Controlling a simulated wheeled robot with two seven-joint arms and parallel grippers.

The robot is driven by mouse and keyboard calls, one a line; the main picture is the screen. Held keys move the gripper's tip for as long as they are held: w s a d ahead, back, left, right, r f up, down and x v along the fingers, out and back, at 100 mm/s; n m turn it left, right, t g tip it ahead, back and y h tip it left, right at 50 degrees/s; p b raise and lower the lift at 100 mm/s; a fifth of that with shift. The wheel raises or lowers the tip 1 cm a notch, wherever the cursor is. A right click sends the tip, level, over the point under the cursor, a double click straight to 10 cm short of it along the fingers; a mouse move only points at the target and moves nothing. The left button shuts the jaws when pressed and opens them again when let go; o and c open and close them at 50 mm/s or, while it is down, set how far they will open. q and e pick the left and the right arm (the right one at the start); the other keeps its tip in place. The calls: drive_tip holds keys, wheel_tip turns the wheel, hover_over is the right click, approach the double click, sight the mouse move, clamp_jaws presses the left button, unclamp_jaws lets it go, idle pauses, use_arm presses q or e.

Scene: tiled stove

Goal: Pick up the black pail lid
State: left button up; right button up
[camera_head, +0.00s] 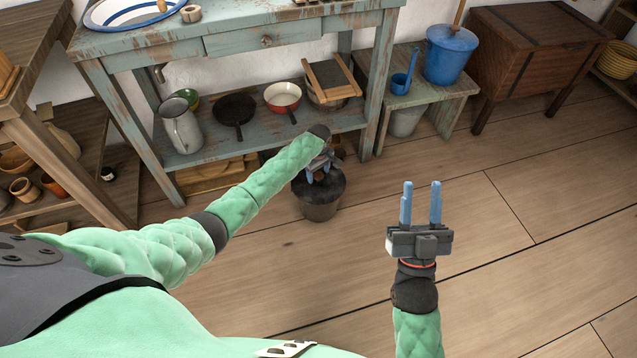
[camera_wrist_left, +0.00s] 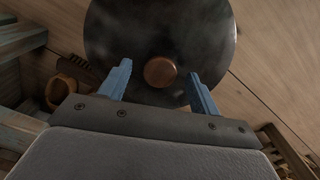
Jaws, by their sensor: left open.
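A dark pail (camera_head: 319,207) stands on the wooden floor in front of the blue-grey table. Its round black lid (camera_head: 330,190) lies on top, partly hidden by my left gripper. In the left wrist view the black lid (camera_wrist_left: 160,30) shows with a brown round knob (camera_wrist_left: 160,72) in its middle. My left gripper (camera_head: 318,176) is above the lid. In the wrist view its two blue fingers (camera_wrist_left: 159,82) are open, one on each side of the knob, with gaps to it. My right gripper (camera_head: 421,190) is open and empty over the bare floor to the right.
The table's lower shelf holds a metal pitcher (camera_head: 181,126), a black pan (camera_head: 235,112) and a red pan (camera_head: 283,98) behind the pail. A low bench (camera_head: 430,100) bears a blue pot (camera_head: 449,54). The floor at the right is clear.

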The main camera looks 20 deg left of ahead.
use_arm(q)
drive_tip(key=shift+f, duration=0.2)
clamp_jaws()
idle(0.3)
